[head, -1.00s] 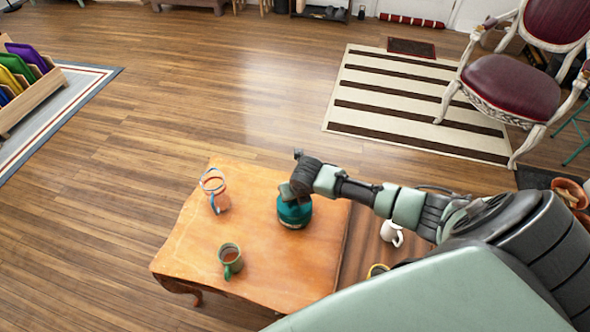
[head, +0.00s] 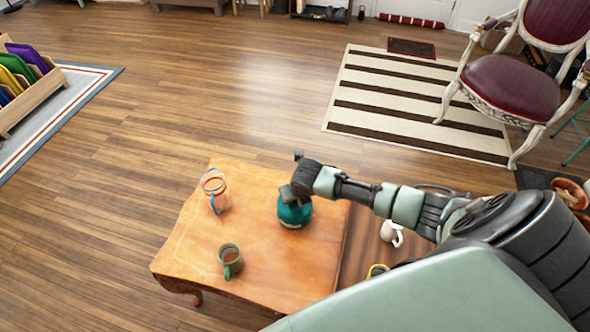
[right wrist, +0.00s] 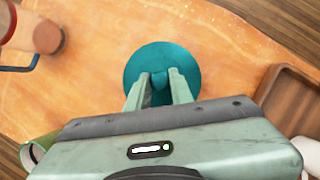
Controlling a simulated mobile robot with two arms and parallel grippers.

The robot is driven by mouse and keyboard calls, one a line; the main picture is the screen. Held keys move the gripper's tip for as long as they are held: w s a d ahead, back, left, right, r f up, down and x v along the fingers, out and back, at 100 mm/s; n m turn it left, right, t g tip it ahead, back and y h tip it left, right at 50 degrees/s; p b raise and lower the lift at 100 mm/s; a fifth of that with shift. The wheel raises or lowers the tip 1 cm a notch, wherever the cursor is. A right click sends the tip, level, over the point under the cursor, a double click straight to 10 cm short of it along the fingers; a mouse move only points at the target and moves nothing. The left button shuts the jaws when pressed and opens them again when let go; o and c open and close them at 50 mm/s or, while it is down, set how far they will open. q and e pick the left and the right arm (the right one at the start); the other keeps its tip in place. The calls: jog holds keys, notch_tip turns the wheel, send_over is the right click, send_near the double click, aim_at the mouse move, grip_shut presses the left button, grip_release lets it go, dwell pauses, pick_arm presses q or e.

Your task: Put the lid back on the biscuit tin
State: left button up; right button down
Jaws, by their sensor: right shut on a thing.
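The teal biscuit tin (head: 293,219) stands on the wooden table near its right edge, below my right gripper (head: 288,194). In the right wrist view, the round teal lid (right wrist: 160,56) is seen from above, and my right gripper (right wrist: 160,82) is shut on the small knob at its middle. The lid is over the tin and hides its opening. I cannot tell whether the lid rests on the rim or is slightly raised. My left gripper is not in view.
A wooden tray (right wrist: 285,92) and a white mug (head: 391,232) are to the right. The table's middle is clear.

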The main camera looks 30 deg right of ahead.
jog(key=shift+f+p, duration=0.15)
jog(key=shift+p, duration=0.45)
dwell(1.8)
jog(key=c, duration=0.7)
grip_release()
jog(key=shift+r+p, duration=3.55)
jog(key=shift+p, duration=0.1)
grip_shut()
